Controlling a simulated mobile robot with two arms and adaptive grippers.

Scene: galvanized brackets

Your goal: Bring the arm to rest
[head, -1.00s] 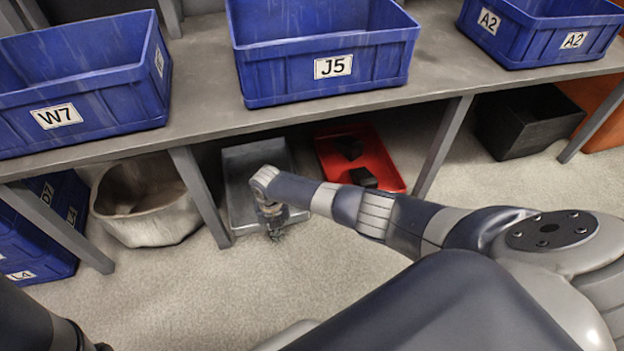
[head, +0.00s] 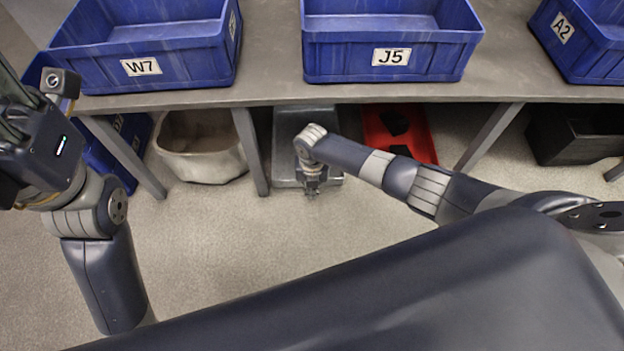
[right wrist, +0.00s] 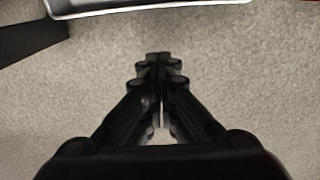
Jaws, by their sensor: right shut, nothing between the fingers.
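My right arm (head: 435,188) reaches from the right toward the front of the workbench. Its gripper (head: 311,192) points down over the floor, in front of the grey tray under the bench. In the right wrist view the right gripper (right wrist: 158,60) is shut, its fingertips together with nothing between them, above bare speckled floor. My left arm (head: 103,270) stands up at the left of the head view. Its dark wrist (head: 45,145) is near the left edge, and its fingers are not clear enough to tell their state.
Blue bins W7 (head: 140,68), J5 (head: 391,57) and A2 (head: 562,28) stand on the grey bench (head: 270,88). Beneath are a whitish tub (head: 205,165), grey tray (head: 287,127), red tray (head: 425,140) and black bin (head: 575,140). Bench legs (head: 250,150) stand nearby. The front floor is clear.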

